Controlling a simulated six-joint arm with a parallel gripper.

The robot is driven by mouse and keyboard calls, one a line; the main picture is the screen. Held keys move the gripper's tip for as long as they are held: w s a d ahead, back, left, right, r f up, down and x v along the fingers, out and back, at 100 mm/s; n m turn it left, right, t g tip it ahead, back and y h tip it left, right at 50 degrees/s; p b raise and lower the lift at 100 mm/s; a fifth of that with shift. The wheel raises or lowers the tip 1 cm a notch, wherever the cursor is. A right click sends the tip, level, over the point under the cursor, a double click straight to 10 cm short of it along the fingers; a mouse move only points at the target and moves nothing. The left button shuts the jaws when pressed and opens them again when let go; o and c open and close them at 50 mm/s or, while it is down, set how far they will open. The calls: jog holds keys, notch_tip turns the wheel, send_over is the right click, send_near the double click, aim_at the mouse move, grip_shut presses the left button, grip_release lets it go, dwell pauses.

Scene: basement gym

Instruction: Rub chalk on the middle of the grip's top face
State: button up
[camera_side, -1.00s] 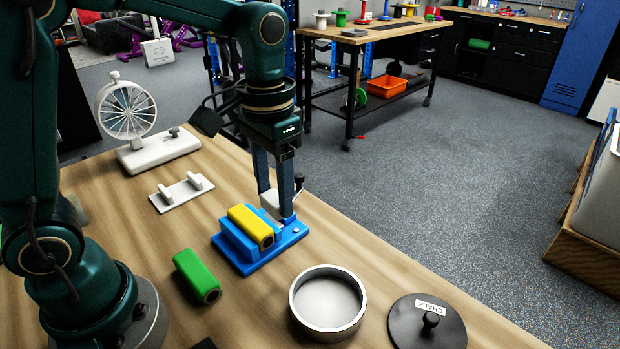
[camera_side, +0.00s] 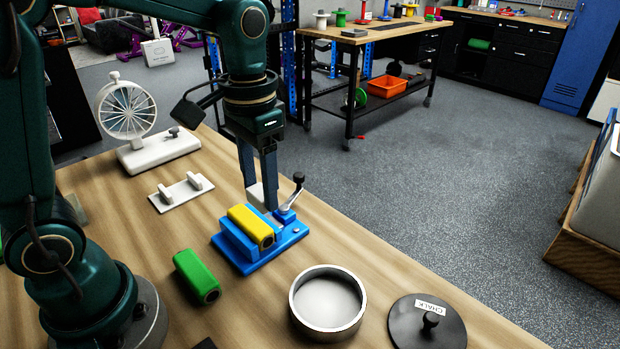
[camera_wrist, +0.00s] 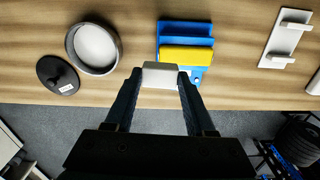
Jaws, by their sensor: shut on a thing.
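A yellow grip (camera_side: 251,226) lies in a blue clamp (camera_side: 229,244) with a lever (camera_side: 291,195) on the bench. In the wrist view the yellow grip (camera_wrist: 186,55) lies along the blue clamp (camera_wrist: 185,27). My gripper (camera_side: 258,198) points down and is shut on a white chalk block (camera_side: 256,194). In the side view the block is just behind and above the grip, partly hidden by a finger. In the wrist view the chalk block (camera_wrist: 160,74) between my fingertips appears below and left of the grip's middle. I cannot tell whether they touch.
A green grip (camera_side: 197,276), a round metal bowl (camera_side: 328,327) and a black lid (camera_side: 405,332) labelled CHALK are on the bench. A white cradle (camera_side: 166,196) and a white wheel stand (camera_side: 150,155) are to the left. The bench edge runs close behind the clamp.

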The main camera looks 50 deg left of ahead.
aim_at(264, 232)
notch_tip(264, 232, down, 6)
jog(key=shift+a+f, duration=0.2)
jog(key=shift+a, duration=0.05)
jog(key=shift+c, duration=0.6)
jog(key=shift+a+f, duration=0.1)
jog(key=shift+a, duration=4.45)
jog(key=shift+d, duration=4.5)
jog(key=r, duration=0.2)
jog(key=shift+d+r, duration=0.3)
jog(key=shift+r, duration=2.85)
